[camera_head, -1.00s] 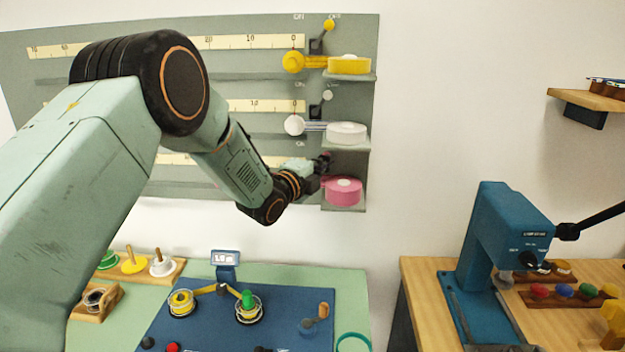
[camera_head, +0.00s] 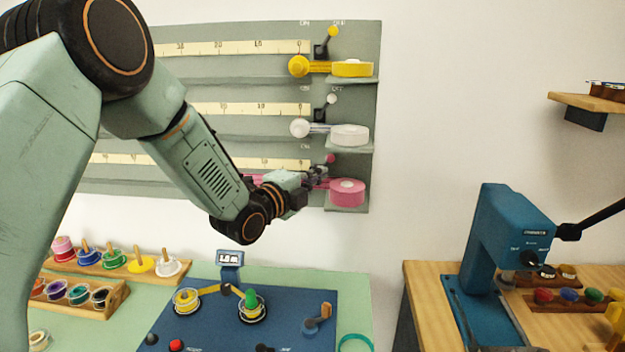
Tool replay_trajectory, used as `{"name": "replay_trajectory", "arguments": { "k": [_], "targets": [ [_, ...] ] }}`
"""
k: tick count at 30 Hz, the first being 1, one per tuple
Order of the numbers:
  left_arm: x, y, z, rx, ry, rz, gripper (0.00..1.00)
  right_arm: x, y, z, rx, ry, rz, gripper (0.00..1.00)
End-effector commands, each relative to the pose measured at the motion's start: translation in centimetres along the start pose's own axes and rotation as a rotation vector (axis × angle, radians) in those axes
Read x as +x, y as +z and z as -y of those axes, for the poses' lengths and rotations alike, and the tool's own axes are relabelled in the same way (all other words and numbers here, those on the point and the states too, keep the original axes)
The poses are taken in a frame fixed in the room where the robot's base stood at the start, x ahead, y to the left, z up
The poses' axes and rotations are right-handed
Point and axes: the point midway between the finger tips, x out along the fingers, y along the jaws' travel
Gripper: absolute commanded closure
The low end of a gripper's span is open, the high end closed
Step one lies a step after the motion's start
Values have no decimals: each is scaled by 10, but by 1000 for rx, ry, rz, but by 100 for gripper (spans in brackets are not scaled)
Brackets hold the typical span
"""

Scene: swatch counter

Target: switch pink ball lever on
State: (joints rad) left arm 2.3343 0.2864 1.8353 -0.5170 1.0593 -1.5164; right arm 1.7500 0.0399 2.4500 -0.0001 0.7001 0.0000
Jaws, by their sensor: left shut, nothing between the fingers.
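The pink ball lever (camera_head: 330,158) is on the lowest row of the grey wall board, above a pink tape roll (camera_head: 347,190). Its small pink ball shows just above my fingers; its base is hidden behind my gripper. The ball seems up and to the right, like the yellow and white ones, but I cannot tell its setting. My left gripper (camera_head: 320,176) is shut and empty, just below and left of the pink ball. I cannot tell whether it touches the lever. My right gripper is not in view.
Above are a yellow ball lever (camera_head: 333,31) and a white ball lever (camera_head: 331,98), with matching tape rolls on small shelves. Below stand a blue panel (camera_head: 285,325) and spool racks (camera_head: 115,262). A blue press (camera_head: 500,240) stands right. The wall between is clear.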

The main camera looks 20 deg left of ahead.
Motion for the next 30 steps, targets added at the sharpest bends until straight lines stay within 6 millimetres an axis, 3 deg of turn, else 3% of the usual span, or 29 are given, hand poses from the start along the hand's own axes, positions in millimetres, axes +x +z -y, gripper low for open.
{"name": "replay_trajectory", "arguments": {
  "k": [6, 15, 19, 22, 25, 27, 30],
  "targets": [
    [-16, -1, 3, -1, -1, 0, 100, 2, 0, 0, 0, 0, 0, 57],
    [-18, -3, 3, 0, -1, -1, 100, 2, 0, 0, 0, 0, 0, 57],
    [-20, -5, -9, -31, 27, 1, 100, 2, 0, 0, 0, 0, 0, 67],
    [-32, -15, -56, -157, 131, 17, 100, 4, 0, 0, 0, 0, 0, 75],
    [-64, -32, -136, -388, 314, 77, 100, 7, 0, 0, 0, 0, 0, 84],
    [-99, -47, -196, -574, 462, 159, 100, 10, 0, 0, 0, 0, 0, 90],
    [-158, -67, -268, -813, 647, 315, 100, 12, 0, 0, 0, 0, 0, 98]
  ]
}}
